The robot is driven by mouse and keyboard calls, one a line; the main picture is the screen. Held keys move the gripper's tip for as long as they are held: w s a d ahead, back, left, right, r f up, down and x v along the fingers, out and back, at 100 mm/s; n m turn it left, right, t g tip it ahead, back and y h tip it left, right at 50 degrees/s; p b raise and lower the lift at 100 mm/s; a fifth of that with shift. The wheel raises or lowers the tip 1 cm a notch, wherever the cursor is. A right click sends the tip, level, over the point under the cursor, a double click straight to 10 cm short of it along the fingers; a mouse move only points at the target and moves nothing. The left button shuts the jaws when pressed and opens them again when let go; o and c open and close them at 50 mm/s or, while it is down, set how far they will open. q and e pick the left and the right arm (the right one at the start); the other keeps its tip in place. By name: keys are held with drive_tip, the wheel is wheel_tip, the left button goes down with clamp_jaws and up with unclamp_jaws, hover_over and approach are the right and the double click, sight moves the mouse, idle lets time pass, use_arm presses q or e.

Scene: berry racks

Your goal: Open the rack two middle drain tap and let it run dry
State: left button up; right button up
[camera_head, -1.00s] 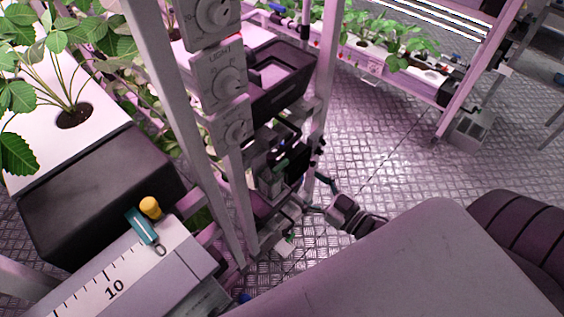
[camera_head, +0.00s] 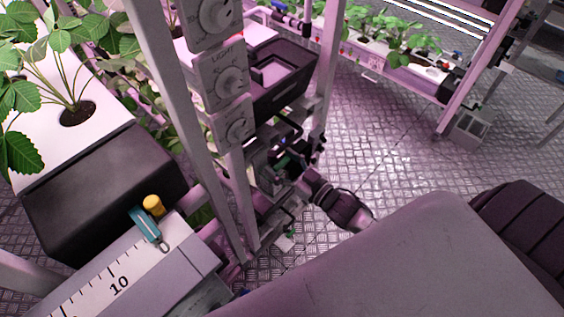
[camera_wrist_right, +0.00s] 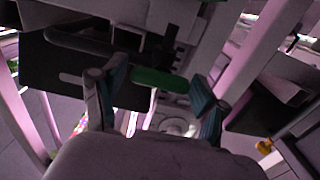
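A green bar-shaped handle (camera_wrist_right: 160,78), which looks like a tap lever, lies across the middle of the right wrist view. A small green part also shows low in the rack in the head view (camera_head: 283,161). My right gripper (camera_wrist_right: 155,97) is open, with one teal-padded finger on each side of the green handle. I cannot tell whether either finger touches it. In the head view my right gripper (camera_head: 292,172) reaches into the lower rack, its fingers partly lost among dark parts. No running water shows. My left gripper is not in view.
White rack posts (camera_head: 240,195) stand close beside my right arm, below a column of dial panels (camera_head: 235,130). A black tub (camera_head: 280,75) sits above. A ruler-marked box (camera_head: 130,275) is at front left. The metal floor (camera_head: 385,130) to the right is clear.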

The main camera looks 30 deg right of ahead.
drive_tip(key=c, duration=0.8)
drive_tip(key=shift+o, duration=0.2)
drive_tip(key=shift+n, duration=0.3)
drive_tip(key=n, duration=0.2)
drive_tip(key=shift+n, duration=0.3)
drive_tip(key=n, duration=0.3)
drive_tip(key=shift+a+n, duration=0.1)
drive_tip(key=shift+n, duration=0.3)
drive_tip(key=n, duration=0.5)
drive_tip(key=shift+s+f, duration=0.1)
drive_tip(key=shift+f, duration=0.05)
drive_tip(key=n+b, duration=0.2)
drive_tip(key=n, duration=0.3)
drive_tip(key=shift+n, duration=0.4)
